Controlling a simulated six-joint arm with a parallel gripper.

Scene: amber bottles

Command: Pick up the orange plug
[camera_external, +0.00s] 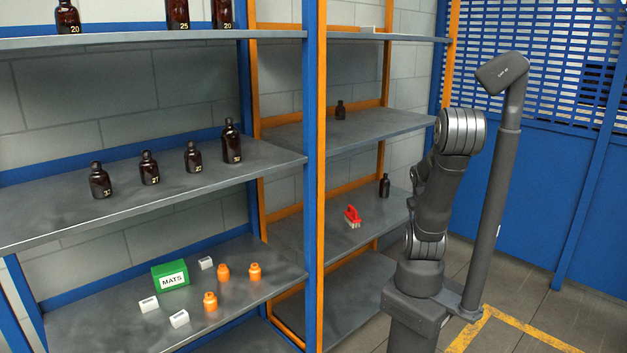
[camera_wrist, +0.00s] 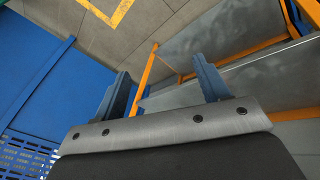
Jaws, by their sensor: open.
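Three small orange items that look like plugs stand on the lower left shelf in the external view: one at the back left (camera_external: 223,272), one at the right (camera_external: 254,272) and one at the front (camera_external: 210,302). I cannot tell which one the task names. My gripper (camera_wrist: 163,85) shows in the wrist view with its two blue-grey fingers wide apart and nothing between them. It points toward bare shelf and floor, and no orange plug shows there. In the external view I cannot make out the gripper's fingers. My arm is folded upright at the right, well away from the plugs.
A green MATS box (camera_external: 171,275) and small white blocks (camera_external: 149,304) share the plugs' shelf. Amber bottles (camera_external: 231,142) stand on the shelf above. An orange upright (camera_external: 321,180) and blue upright (camera_external: 308,180) stand between the plugs and my arm. A red item (camera_external: 352,216) lies on the right shelf.

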